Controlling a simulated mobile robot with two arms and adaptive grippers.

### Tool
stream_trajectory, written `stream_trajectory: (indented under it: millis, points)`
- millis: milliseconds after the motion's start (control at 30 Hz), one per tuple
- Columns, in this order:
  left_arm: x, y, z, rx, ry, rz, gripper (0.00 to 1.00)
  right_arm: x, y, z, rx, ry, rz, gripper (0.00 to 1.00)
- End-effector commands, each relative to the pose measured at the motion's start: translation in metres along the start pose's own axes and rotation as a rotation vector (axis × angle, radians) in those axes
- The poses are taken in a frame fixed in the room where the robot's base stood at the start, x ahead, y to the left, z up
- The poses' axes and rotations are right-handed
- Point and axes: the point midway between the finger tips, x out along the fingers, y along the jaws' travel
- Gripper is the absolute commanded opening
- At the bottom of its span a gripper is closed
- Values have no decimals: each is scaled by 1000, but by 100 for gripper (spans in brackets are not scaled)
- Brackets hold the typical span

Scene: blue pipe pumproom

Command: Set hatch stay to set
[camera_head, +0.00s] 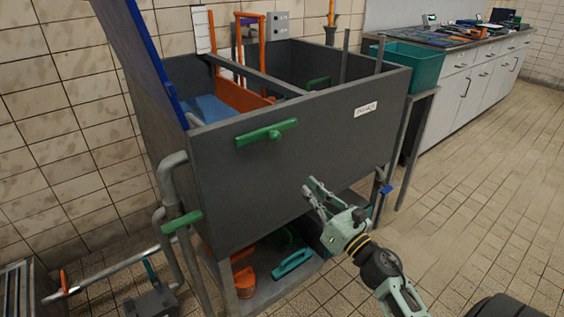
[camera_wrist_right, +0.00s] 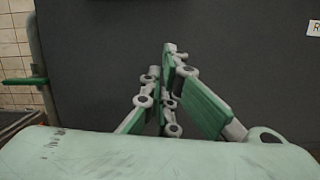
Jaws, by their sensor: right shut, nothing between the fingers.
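A dark grey open-topped tank (camera_head: 280,165) stands in the middle of the head view. A raised blue panel (camera_head: 140,50) stands at its left side, perhaps the hatch. A green bar handle (camera_head: 266,133) sits on the tank's front wall near the rim. I cannot tell for sure which part is the hatch stay. My right gripper (camera_head: 310,188) is shut and empty in front of the tank's front wall, below and right of the green handle. In the right wrist view its fingers (camera_wrist_right: 170,55) come together before the grey wall. My left gripper is not in view.
A second green handle (camera_head: 182,221) is on the pipework at the left. Under the tank, a shelf holds orange and teal items (camera_head: 292,263). A teal bin (camera_head: 410,65) stands on a stand at the right. The tiled floor (camera_head: 480,200) at the right is clear.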

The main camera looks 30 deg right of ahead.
Motion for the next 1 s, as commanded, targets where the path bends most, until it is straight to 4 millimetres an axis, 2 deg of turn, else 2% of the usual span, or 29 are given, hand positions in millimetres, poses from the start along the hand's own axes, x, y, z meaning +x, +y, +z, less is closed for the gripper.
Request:
stream_trajectory:
  millis: [200, 567, 767, 1000]
  points:
    - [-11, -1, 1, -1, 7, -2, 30, 0, 5, 15, -108, -31, 24, 0]
    - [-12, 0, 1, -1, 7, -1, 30, 4, 5, 16, -105, -31, 24, 0]
    - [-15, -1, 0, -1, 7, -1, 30, 32, 6, 18, -106, -33, 25, 0]
    - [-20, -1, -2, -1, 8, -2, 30, 84, 7, 20, -105, -32, 24, 0]
